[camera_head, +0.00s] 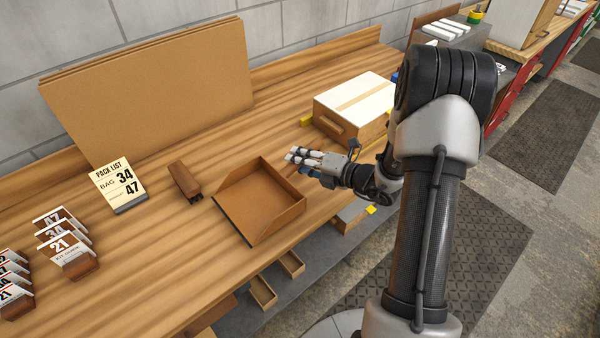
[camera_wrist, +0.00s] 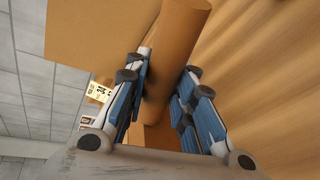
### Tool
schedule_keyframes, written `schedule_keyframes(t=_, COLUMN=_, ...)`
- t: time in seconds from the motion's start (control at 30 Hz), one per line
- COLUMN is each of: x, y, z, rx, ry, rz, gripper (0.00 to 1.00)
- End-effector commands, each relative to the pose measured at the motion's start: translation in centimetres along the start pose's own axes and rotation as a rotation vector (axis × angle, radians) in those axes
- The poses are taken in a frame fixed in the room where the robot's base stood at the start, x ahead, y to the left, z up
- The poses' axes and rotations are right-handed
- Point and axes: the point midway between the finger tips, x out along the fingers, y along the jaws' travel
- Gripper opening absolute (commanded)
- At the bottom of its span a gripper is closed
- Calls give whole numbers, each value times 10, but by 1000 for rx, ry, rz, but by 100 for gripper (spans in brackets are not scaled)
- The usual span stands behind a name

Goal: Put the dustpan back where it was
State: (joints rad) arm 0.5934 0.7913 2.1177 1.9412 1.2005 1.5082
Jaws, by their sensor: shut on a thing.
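The dustpan (camera_head: 258,205) is a brown, shallow, open-fronted pan with raised walls, at the middle of the wooden bench near its front edge. It looks empty. I cannot tell whether it rests on the bench or hangs slightly above it. My gripper (camera_head: 303,160) is at the pan's right rear side, reaching in from the right. In the wrist view my gripper (camera_wrist: 168,65) has its blue-padded fingers on both sides of a brown, rounded part of the dustpan (camera_wrist: 172,50). The exact contact is partly hidden.
The bench (camera_head: 150,270) also holds a small brown block (camera_head: 185,181), a pack list sign (camera_head: 120,186), numbered card holders (camera_head: 66,245) at left, and a white-topped box (camera_head: 355,105) behind my gripper. Brown boards (camera_head: 150,90) lean on the wall. Bare bench lies left of the dustpan.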

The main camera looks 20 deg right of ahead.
Motion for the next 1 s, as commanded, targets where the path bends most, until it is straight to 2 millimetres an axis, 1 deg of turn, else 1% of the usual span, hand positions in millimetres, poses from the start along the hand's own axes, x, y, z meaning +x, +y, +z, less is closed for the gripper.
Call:
schedule_keyframes(t=0.23, x=10, y=-35, z=-11, rx=2, ry=1, rz=-1, gripper=0)
schedule_keyframes(t=0.3, x=11, y=-37, z=-11, rx=1, ry=0, rz=0, gripper=0)
schedule_keyframes(t=0.5, x=11, y=-36, z=-10, rx=0, ry=-1, rz=0, gripper=0)
schedule_keyframes(t=0.63, x=12, y=-39, z=-12, rx=1, ry=0, rz=0, gripper=0)
schedule_keyframes(t=0.67, x=12, y=-40, z=-12, rx=1, ry=0, rz=-1, gripper=24)
schedule_keyframes(t=0.93, x=11, y=-39, z=-12, rx=0, ry=0, rz=-1, gripper=42)
schedule_keyframes(t=1.0, x=11, y=-39, z=-12, rx=0, ry=0, rz=-1, gripper=43)
